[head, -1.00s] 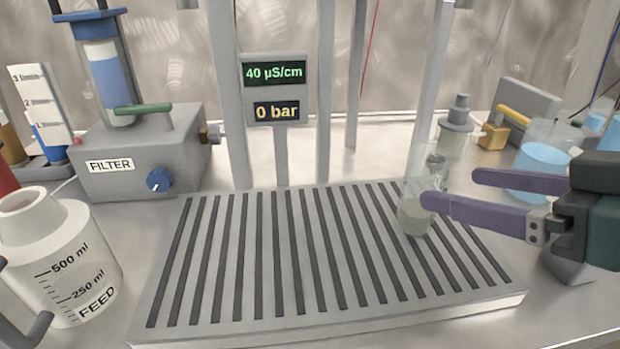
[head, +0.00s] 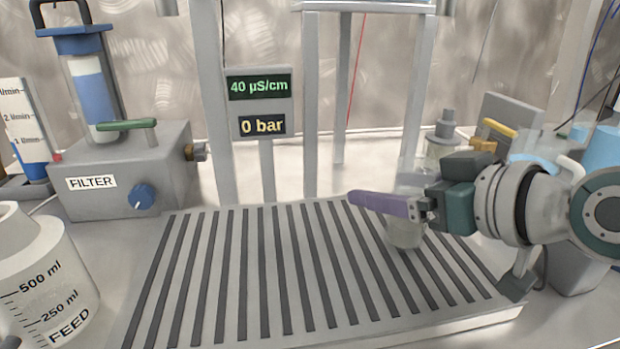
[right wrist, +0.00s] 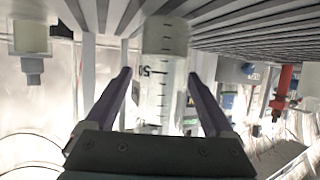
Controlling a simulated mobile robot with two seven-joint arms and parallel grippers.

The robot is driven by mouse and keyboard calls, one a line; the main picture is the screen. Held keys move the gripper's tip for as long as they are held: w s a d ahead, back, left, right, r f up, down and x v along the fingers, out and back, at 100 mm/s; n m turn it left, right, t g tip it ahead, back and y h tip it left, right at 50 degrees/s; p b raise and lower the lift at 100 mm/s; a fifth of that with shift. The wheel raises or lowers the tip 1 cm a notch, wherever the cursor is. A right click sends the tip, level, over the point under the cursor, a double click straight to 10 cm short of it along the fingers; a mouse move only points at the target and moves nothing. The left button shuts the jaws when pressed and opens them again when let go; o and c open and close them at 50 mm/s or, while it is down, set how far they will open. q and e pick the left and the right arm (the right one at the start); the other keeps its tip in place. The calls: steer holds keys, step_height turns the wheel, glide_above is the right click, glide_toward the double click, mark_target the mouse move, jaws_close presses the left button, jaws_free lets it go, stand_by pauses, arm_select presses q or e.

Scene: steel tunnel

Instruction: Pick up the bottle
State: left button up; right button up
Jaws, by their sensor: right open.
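The bottle (head: 405,236) is clear, with a pale content low in it. It stands on the right part of a slatted metal rack (head: 150,290); the purple finger and the arm hide much of its upper part in the head view. My right gripper (head: 372,198) is open, its near finger crossing in front of the bottle. In the right wrist view the open fingers (right wrist: 159,76) lie on either side of a clear vessel with scale marks (right wrist: 165,45), seemingly the bottle. I cannot tell whether they touch it. My left gripper is not in view.
A filter unit (head: 110,170) stands at the back left, a FEED jug (head: 45,280) at the front left. A display post (head: 262,105) and grey uprights stand behind the rack. A jar (head: 440,140) and blue-filled vessels crowd the back right. The rack's left and middle are clear.

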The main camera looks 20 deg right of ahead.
jaws_close()
stand_by(0.6)
